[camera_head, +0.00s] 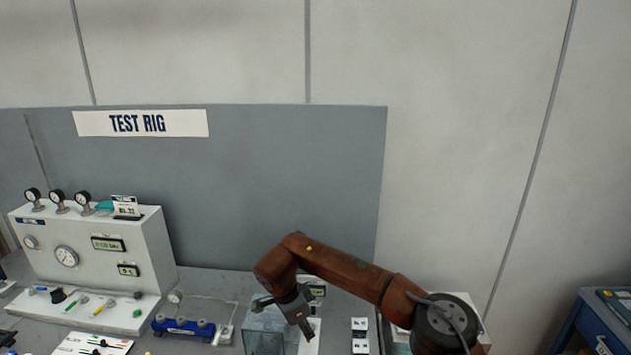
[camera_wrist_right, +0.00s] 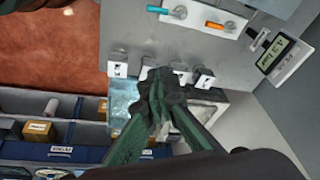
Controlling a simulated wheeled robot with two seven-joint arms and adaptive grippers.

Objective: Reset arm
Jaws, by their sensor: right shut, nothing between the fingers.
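My right arm comes in from the lower right in the head view, its rust-red links bent over the bench. My right gripper (camera_head: 305,326) points down in front of a clear, box-like container (camera_head: 264,330). In the right wrist view my right gripper's green fingers (camera_wrist_right: 163,92) are closed together with nothing between them. They overlap a row of small white fittings on a grey panel (camera_wrist_right: 195,48); I cannot tell whether they touch. My left gripper does not show clearly in either view.
A white test rig (camera_head: 150,250) with gauges stands at the left of the bench. Small white labelled blocks (camera_head: 360,325) stand right of my gripper. A blue cabinet (camera_head: 590,325) is at far right.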

